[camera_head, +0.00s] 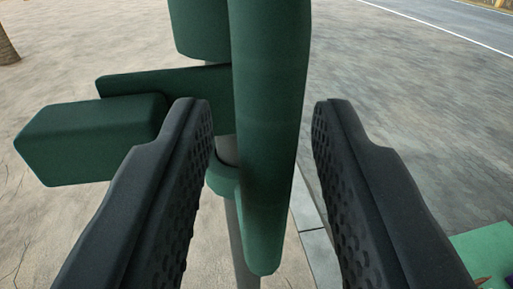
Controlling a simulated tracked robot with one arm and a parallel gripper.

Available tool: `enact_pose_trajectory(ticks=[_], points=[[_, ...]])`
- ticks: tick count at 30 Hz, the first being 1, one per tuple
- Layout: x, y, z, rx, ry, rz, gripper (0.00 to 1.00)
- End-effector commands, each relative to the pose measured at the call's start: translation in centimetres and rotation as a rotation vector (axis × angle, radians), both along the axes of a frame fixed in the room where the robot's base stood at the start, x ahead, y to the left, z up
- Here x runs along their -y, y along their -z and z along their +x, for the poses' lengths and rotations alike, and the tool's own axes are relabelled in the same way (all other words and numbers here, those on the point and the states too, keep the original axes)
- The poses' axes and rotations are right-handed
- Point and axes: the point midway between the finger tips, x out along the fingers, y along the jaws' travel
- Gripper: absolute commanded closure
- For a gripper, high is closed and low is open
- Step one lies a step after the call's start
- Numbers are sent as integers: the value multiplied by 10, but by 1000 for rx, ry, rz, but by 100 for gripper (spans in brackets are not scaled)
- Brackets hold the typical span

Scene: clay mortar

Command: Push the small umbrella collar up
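A dark green assembly stands upright on a thin grey pole (237,235). A long rounded green piece (265,140) hangs down in front of the pole, between the two fingers of my gripper (262,112). A small green collar (222,182) circles the pole behind the left finger and is partly hidden by it. A green arm (180,85) with a thick block (85,140) sticks out to the left. My gripper is open. A gap shows between the long piece and the right finger; contact on the left cannot be told.
Sandy paved ground (60,230) lies below. A grey road (460,25) with a white line crosses the upper right. A tree trunk (7,45) stands at the far left. A light green surface (485,255) shows at the lower right.

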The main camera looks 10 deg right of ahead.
Motion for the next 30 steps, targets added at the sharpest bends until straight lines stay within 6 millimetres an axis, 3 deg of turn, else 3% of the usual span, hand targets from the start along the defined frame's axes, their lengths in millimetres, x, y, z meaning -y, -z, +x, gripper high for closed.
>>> enact_pose_trajectory(ticks=[21, 30], points=[[-18, 0, -93, 3, 0, -2, 68], [-23, 0, -122, 3, 0, 0, 68]])
